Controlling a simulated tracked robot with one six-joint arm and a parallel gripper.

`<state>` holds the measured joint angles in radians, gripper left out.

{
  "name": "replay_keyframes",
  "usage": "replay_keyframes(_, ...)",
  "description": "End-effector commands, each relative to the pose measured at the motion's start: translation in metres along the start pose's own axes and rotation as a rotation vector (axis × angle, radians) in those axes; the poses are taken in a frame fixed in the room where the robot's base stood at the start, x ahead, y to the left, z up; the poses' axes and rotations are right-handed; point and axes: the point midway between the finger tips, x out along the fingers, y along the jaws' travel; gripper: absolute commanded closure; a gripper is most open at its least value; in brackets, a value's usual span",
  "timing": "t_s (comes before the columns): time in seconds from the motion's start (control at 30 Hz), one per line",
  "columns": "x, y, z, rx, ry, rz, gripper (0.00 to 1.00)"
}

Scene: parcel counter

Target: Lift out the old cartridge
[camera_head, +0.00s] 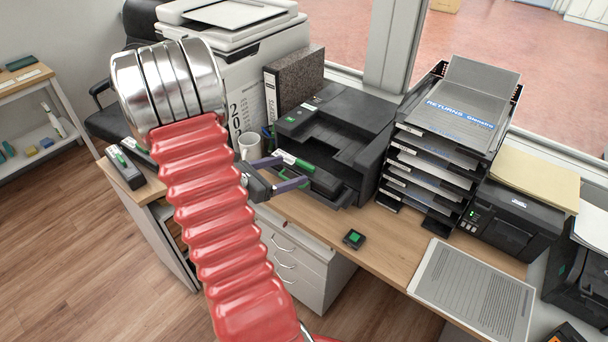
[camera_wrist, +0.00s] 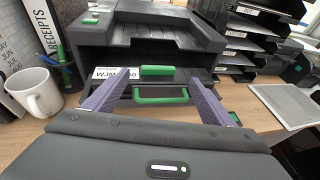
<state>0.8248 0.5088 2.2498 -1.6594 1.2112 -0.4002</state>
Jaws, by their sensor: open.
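The black printer (camera_head: 345,118) stands on the counter with its front open. In the wrist view, a dark cartridge-like part with a U-shaped green handle (camera_wrist: 160,100) sits low in the printer's front, and a green bar (camera_wrist: 158,70) lies just above it. A white label (camera_wrist: 112,73) is left of the bar, partly covered by a finger. My gripper (camera_wrist: 158,84) is open, its two purple fingers on either side of the handle, with nothing between them seen to be gripped. In the head view, my gripper (camera_head: 294,171) is at the printer's front; whether it touches anything is unclear.
A white mug (camera_head: 249,146) and a pen cup stand left of the printer. A dark box with a green mark (camera_head: 124,168) lies at the counter's left end. Stacked trays (camera_head: 445,140) rise on the right. A small green-topped device (camera_head: 354,238) lies on the clear front counter.

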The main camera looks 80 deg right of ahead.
Motion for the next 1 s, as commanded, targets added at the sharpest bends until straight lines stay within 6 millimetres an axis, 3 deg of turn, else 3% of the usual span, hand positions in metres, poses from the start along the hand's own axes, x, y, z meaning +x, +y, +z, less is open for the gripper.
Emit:
replay_keyframes(0.17, 0.008, 0.001, 0.001, 0.001, 0.000, -0.001, 0.23)
replay_keyframes(0.5, 0.047, 0.004, 0.002, 0.000, 0.000, -0.002, 0.23)
replay_keyframes(1.0, 0.051, 0.005, 0.001, -0.001, 0.000, 0.001, 0.23)
